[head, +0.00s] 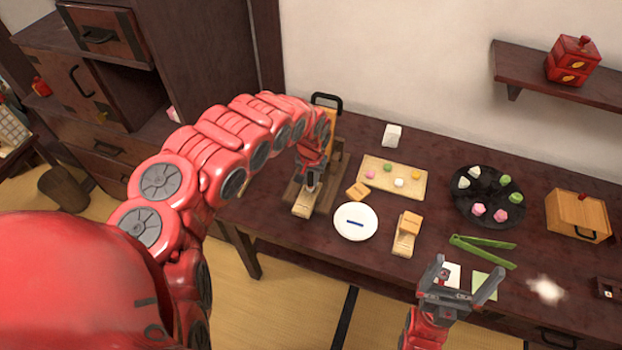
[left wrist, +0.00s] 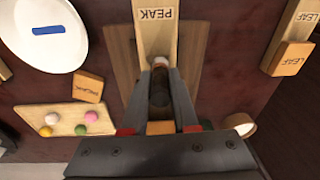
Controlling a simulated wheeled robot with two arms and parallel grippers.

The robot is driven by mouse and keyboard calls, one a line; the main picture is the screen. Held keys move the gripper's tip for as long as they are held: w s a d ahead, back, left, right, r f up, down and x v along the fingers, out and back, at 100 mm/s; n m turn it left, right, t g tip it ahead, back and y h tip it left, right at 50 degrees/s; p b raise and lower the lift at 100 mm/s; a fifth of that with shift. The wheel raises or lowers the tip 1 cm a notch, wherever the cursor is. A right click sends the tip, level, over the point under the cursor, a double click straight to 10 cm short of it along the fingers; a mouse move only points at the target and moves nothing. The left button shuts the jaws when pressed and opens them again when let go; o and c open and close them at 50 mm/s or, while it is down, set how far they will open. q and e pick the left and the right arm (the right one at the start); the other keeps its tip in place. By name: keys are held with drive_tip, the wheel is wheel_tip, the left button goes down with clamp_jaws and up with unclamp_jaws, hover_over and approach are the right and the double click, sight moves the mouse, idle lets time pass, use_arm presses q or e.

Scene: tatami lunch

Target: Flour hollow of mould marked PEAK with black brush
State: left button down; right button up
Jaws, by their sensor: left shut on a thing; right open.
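The pale wooden mould marked PEAK (left wrist: 155,30) lies under my left gripper; its lettered end shows in the left wrist view. It also shows below that gripper in the head view (head: 304,205). My left gripper (left wrist: 160,88) is shut on a dark, roughly cylindrical thing (left wrist: 160,98), apparently the black brush, with a whitish tip over the mould. Whether the tip touches the mould I cannot tell, and the hollow is hidden. In the head view the left gripper (head: 311,178) points down. My right gripper (head: 466,278) is open and empty above the table's front edge.
A white plate (head: 355,232) with a blue strip stands right of the PEAK mould. A wooden board (head: 380,183) with coloured lumps, a dark round tray (head: 487,190), green tongs (head: 483,250) and a whitish powdery patch (head: 547,290) are farther right. A LEAF mould (left wrist: 292,25) shows in the wrist view.

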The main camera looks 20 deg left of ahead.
use_arm(q)
drive_tip(key=shift+w+d, duration=0.15)
drive_tip(key=shift+s+p, duration=0.45)
drive_tip(key=shift+s, duration=0.05)
drive_tip(key=shift+w+d+b, duration=0.2)
drive_tip(key=shift+w+b, duration=0.05)
drive_tip(key=shift+b, duration=0.05)
drive_tip(key=shift+a, duration=0.1)
drive_tip(key=shift+a, duration=0.3)
drive_tip(key=shift+w+d, duration=0.2)
drive_tip(key=shift+w, duration=0.05)
drive_tip(key=shift+s, duration=0.1)
